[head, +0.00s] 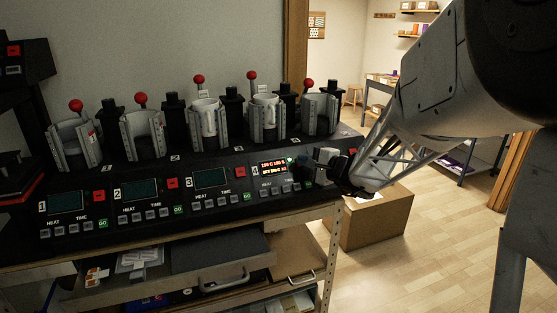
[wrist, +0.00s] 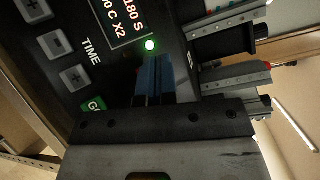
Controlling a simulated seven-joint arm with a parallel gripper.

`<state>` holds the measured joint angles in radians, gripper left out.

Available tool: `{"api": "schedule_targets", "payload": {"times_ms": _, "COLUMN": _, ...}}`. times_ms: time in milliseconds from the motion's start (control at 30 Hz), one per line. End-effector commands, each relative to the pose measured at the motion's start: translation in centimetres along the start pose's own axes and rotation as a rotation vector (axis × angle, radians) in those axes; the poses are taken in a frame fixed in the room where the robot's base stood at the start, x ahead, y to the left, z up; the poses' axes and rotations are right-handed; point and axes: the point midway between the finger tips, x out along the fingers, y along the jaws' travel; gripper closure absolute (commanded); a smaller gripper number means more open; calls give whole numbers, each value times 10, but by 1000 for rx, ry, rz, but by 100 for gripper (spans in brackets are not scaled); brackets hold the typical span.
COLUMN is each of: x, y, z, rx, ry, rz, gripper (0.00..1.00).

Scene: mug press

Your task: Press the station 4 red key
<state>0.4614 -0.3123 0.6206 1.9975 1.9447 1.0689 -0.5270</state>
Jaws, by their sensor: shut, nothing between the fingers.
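The station 4 panel has a lit display (head: 273,167) with orange figures; it also shows in the wrist view (wrist: 120,25). A green lamp (wrist: 151,45) glows beside it. The station 4 red key is not visible in either view; my gripper covers the area to the right of the display. My gripper (head: 308,163) is shut and empty, close over the right end of the panel. In the wrist view its fingers (wrist: 155,75) point at the dark panel just past the green lamp. I cannot tell whether they touch it.
Red keys of station 1 (head: 107,190), station 2 (head: 172,183) and station 3 (head: 240,172) show beside dark displays. Clamps with red-knobbed levers (head: 141,97) stand behind the panel, some holding white mugs (head: 207,115). The green GO key (wrist: 97,103) and plus-minus keys are close to my fingers.

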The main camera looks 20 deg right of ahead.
Motion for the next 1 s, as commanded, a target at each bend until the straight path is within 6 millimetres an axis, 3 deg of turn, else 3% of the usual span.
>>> {"api": "schedule_targets", "payload": {"times_ms": 1000, "x": 5, "y": 3, "z": -4, "rx": -1, "ry": 0, "rz": -1, "gripper": 100}}
